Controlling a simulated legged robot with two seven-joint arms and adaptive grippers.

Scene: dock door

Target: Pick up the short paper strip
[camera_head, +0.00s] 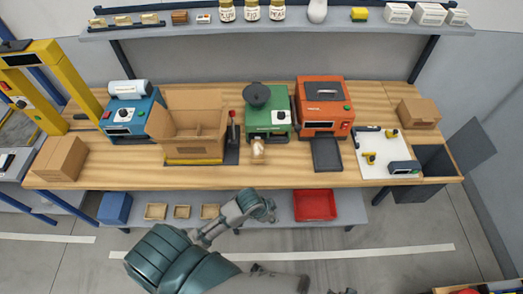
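I cannot make out a thing that is surely the short paper strip. A small pale, crumpled-looking piece (258,151) sits at the front of the green machine (267,118) on the wooden bench (225,177); it is too small to tell whether it is paper. My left gripper (263,207) is in front of the bench's front edge, apart from the pale piece. Its fingers are too small to tell open from shut, and I see nothing clearly held in it. My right gripper is not clearly visible; only dark parts show at the bottom edge.
An open cardboard box (188,122), a blue machine (130,114) and an orange machine (324,105) stand on the bench. A white board (388,143) with small tools lies at the right. A red tray (315,204) is on the lower shelf. The bench's front strip is mostly clear.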

